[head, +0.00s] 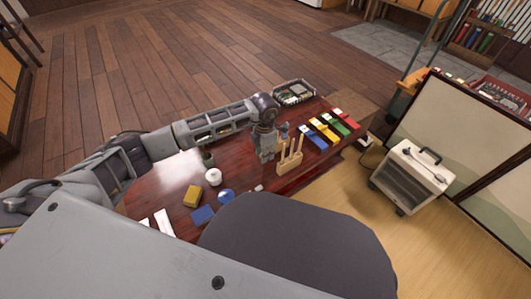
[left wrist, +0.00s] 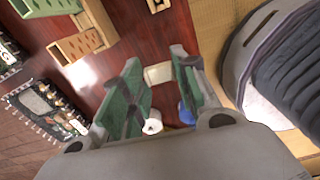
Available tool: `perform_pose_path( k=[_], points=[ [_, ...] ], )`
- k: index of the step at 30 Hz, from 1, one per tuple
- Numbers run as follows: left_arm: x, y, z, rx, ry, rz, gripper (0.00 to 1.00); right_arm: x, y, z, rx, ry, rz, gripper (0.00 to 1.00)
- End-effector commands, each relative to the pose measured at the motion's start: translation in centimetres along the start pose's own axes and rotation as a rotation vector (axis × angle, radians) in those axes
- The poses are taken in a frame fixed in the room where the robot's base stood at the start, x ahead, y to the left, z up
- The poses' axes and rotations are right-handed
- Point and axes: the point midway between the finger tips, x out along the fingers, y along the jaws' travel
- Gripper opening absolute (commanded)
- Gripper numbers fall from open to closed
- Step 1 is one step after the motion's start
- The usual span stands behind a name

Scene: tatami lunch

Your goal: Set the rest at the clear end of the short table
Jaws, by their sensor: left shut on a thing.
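My left gripper (head: 268,143) hangs low over the far part of the dark red-brown table (head: 165,190). In the left wrist view its two green-padded fingers (left wrist: 158,62) are shut on a small pale block (left wrist: 158,73), which looks like the rest. In the head view the held block is hidden or too small to make out. A wooden rack with upright pegs (head: 290,158) stands just right of the gripper. My right gripper is not in view.
Blue, yellow, red and green items (head: 325,130) line the table's right end. A black tray (head: 293,93) is at the far edge. A white cup (head: 213,177), a blue round thing (head: 226,196) and a yellow block (head: 192,196) stand left.

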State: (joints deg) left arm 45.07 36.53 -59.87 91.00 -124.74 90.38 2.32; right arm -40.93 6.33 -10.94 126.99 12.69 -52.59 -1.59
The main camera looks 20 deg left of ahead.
Motion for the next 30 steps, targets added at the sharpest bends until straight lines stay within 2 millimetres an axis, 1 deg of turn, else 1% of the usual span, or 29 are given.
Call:
perform_pose_path(
  k=[30],
  points=[
    [-3.2,2.2,0.0,0.960,0.000,0.001,0.14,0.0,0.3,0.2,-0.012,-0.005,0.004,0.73]
  ],
)
